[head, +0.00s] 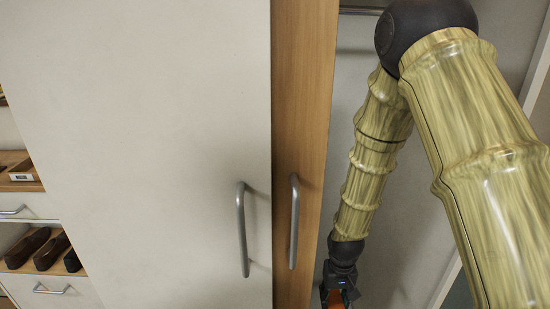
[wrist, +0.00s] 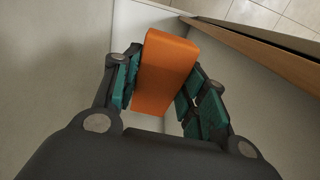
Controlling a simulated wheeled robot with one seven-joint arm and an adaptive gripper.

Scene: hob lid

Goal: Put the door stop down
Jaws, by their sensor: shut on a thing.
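The door stop (wrist: 165,75) is an orange block. In the wrist view it sits between the green finger pads of my gripper (wrist: 163,88), which is shut on it. In the head view only a small orange part of the door stop (head: 334,298) shows at the bottom edge, below my gripper (head: 342,280), inside the open cabinet. The lower part of the gripper is cut off by the frame there. I cannot tell whether the door stop touches the surface beneath it.
A white door (head: 150,130) and a wooden-edged door (head: 303,110), both with metal handles, stand left of my arm. Pale cabinet walls are close around the gripper. Shelves with brown shoes (head: 28,245) are at far left. A tiled floor (wrist: 270,15) shows beyond the wooden edge.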

